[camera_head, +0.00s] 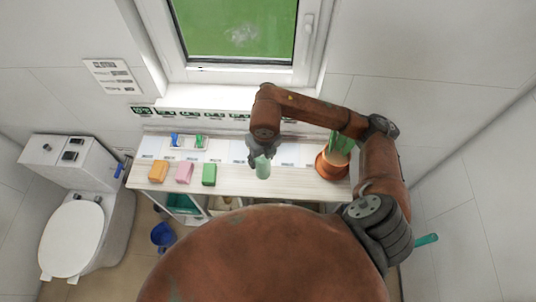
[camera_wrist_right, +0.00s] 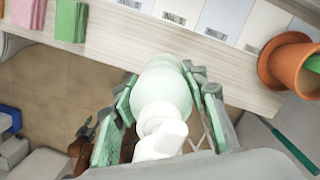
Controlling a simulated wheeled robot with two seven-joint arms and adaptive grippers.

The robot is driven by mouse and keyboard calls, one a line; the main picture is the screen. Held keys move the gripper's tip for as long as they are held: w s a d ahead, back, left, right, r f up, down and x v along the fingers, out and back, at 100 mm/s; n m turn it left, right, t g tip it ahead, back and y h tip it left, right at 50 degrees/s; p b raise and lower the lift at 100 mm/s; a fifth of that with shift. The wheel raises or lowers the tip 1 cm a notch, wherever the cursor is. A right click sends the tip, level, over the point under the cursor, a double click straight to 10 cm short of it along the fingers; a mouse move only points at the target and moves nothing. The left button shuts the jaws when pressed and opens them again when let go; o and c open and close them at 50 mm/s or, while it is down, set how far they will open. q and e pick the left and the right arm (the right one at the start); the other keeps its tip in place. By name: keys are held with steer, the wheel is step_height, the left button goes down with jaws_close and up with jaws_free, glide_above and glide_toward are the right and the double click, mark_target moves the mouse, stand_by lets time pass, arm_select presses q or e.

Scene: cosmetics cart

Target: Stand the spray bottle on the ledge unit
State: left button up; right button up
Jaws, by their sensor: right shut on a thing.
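The spray bottle (camera_head: 263,168) is pale green, with a white spray head that shows in the right wrist view (camera_wrist_right: 160,95). My right gripper (camera_head: 262,150) is shut on it, its green-padded fingers on both sides of the bottle. In the head view the bottle hangs at the front part of the ledge unit (camera_head: 300,184). In the right wrist view the bottle overlaps the front edge of the ledge unit (camera_wrist_right: 215,72). I cannot tell whether its base touches the wood. My left gripper is not in view.
Orange (camera_head: 158,172), pink (camera_head: 184,173) and green (camera_head: 209,174) blocks stand on the unit's left part. A small tray (camera_head: 188,143) with blue and green items lies behind them. A terracotta plant pot (camera_head: 332,163) stands at the right. The wood between the green block and pot is mostly clear.

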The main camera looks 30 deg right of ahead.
steer(key=w+d+f+p, duration=0.2)
steer(key=w+d+f, duration=0.2)
steer(key=d+f, duration=0.3)
steer(key=shift+f+p, duration=0.35)
steer(key=shift+f, duration=1.4)
steer(key=o, duration=1.5)
steer(key=shift+o, duration=0.2)
step_height(320, 180, up, 12)
steer(key=s+b, duration=0.1)
steer(key=b, duration=0.1)
steer(key=shift+s, duration=0.25)
